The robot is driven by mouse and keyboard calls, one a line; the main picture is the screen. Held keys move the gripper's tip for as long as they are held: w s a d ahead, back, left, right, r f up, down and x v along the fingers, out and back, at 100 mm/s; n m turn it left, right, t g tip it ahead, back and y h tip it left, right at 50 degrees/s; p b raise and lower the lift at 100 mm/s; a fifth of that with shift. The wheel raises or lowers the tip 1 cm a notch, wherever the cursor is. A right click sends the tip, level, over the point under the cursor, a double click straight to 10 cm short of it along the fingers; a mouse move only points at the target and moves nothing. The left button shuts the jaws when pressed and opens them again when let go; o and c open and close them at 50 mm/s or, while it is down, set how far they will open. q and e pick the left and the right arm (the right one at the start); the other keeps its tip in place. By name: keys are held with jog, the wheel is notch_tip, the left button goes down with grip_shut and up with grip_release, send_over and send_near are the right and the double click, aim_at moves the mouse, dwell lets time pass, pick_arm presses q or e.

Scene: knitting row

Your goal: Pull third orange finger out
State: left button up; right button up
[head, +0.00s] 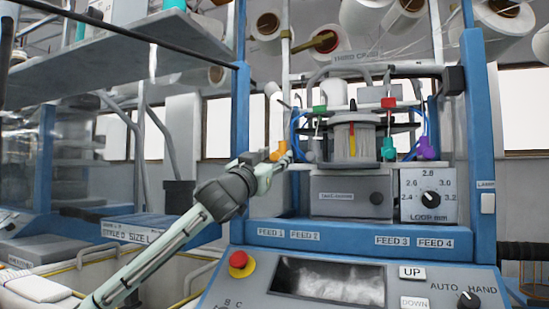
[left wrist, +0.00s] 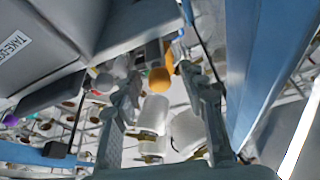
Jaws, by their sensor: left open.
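The orange finger (head: 279,151) is at the left side of the knitting head (head: 352,140). My left gripper (head: 283,163) reaches up from the lower left and its tips are at the orange finger. In the left wrist view my left gripper (left wrist: 159,77) is open, with the orange finger (left wrist: 159,80) showing between its two tips. I cannot tell whether either tip touches it. Other coloured fingers are green (head: 320,109), red (head: 388,103), teal-green (head: 388,149) and purple (head: 427,149). My right gripper is not in view.
A blue machine post (head: 241,110) stands just left of the gripper. The control panel below has a red stop button (head: 239,260). A dial plate (head: 429,195) is right of the head. Yarn cones (head: 270,24) hang above. A grey shelf (head: 120,60) is at the upper left.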

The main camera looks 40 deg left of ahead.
pick_arm(q)
jog(key=v, duration=1.2)
dwell(0.6)
